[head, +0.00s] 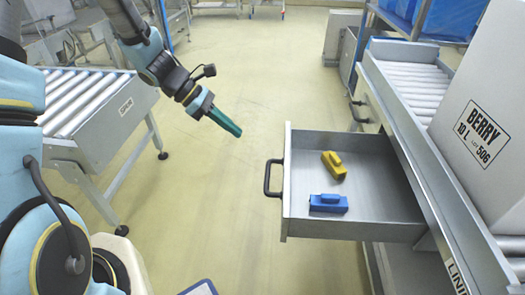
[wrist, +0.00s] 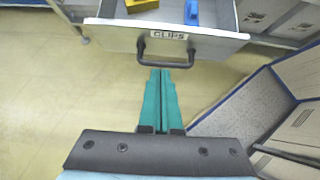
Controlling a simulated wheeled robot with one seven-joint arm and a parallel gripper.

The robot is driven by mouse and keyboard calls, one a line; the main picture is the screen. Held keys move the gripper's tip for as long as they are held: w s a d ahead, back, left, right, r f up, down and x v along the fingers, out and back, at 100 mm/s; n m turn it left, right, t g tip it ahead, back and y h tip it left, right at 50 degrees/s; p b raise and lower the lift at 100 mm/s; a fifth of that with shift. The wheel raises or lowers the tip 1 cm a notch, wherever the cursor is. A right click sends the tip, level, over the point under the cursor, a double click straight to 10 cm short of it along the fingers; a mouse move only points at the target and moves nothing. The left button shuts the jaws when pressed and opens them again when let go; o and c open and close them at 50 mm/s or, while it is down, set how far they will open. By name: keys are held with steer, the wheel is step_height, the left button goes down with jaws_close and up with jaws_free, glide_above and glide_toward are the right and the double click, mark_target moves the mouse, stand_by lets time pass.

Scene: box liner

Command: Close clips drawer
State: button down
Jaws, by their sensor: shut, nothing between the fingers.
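The clips drawer (head: 286,205) stands pulled out from the roller table on the right in the head view. A yellow clip (head: 333,165) and a blue clip (head: 328,203) lie in it. Its dark handle (head: 268,178) is on the front panel. In the wrist view the drawer front (wrist: 215,40) shows a "CLIPS" label, with the handle (wrist: 166,65) below it. My gripper (head: 236,132) has green fingers and is shut and empty. It is left of the drawer in the head view, apart from it. In the wrist view its fingertips (wrist: 160,72) point toward the handle.
A roller conveyor (head: 95,108) stands at the left. In the wrist view a grey-walled container (wrist: 255,105) is close on the right. Open floor lies left of the drawer.

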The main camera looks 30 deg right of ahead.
steer(key=x, duration=0.4)
steer(key=r+x, duration=0.1)
steer(key=x, duration=0.2)
steer(key=s+d+x, duration=0.1)
steer(key=x, duration=0.3)
steer(key=shift+s+d, duration=0.25)
steer(key=shift+d, duration=0.05)
steer(key=shift+s+d, duration=0.3)
steer(key=shift+d, duration=0.05)
steer(key=s+d+p, duration=0.1)
steer(key=s+d, duration=1.6)
steer(key=d, duration=0.4)
steer(key=shift+s+d, duration=0.35)
steer(key=shift+s, duration=0.05)
